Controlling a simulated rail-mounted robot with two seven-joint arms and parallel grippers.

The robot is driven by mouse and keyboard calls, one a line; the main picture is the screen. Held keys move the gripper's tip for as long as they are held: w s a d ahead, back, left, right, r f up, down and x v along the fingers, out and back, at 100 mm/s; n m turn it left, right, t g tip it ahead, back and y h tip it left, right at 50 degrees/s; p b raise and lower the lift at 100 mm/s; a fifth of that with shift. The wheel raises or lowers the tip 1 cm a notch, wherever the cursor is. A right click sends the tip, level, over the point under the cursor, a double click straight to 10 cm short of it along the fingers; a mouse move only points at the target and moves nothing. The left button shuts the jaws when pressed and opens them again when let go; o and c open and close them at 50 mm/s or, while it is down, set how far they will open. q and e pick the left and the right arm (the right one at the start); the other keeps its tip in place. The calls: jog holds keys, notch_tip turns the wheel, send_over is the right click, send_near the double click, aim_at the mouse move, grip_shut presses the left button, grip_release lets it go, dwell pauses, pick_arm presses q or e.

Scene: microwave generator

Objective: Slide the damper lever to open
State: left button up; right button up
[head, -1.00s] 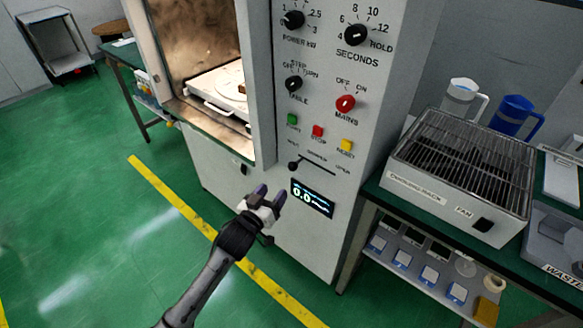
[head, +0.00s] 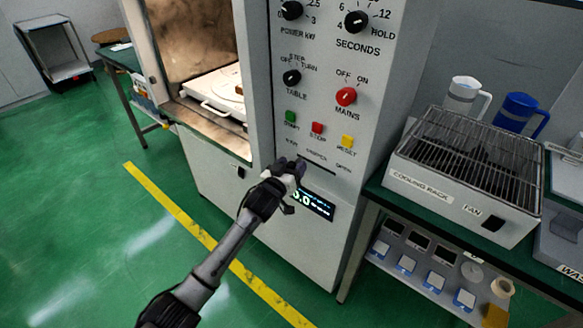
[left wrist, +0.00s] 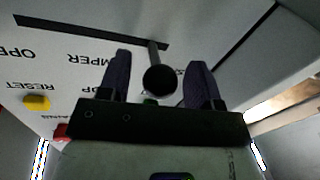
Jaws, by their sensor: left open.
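The damper lever shows in the left wrist view as a round black knob (left wrist: 160,80) on a short stem. It stands at one end of a dark slot (left wrist: 90,32), the end away from the word "OPEN". My left gripper (head: 291,168) is open at the front panel of the microwave generator (head: 345,185), below the coloured buttons. In the left wrist view its fingers (left wrist: 160,63) are on either side of the knob, with gaps visible. In the head view the gripper hides the knob, and part of the slot (head: 318,161) shows to its right.
The start (head: 291,117), stop (head: 317,128) and reset (head: 347,141) buttons are just above the slot. A lit display (head: 317,206) is just below, partly covered by my gripper. A cooling rack (head: 440,185) stands on a bench to the right. The floor in front is clear.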

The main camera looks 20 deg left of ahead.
pick_arm(q)
grip_shut()
dwell(0.6)
